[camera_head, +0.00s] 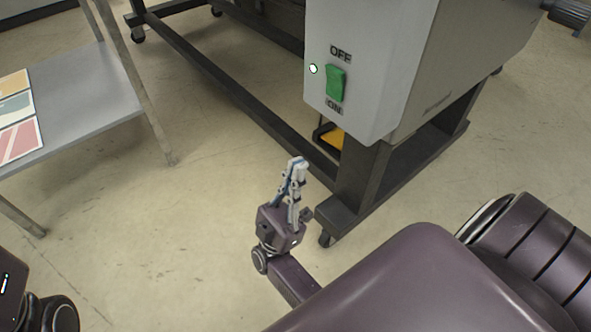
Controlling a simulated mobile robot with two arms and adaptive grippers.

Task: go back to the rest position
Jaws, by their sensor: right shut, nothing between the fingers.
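My right gripper (297,168) is in the middle of the head view, in front of the laminator's dark leg. Its fingers point up and are closed together with nothing between them. It is below the laminator's grey end panel (365,118) and apart from the green switch (335,83). The switch sits between the labels OFF above and ON below. A small light (313,69) glows to the left of the switch. Part of my left arm shows at the lower left edge, but its gripper is out of view.
A grey shelf table (85,105) with coloured printed sheets (17,115) stands at the left. The laminator's dark wheeled frame (235,88) runs across the back and down beside my right gripper. The floor (160,230) between the table and the frame is clear.

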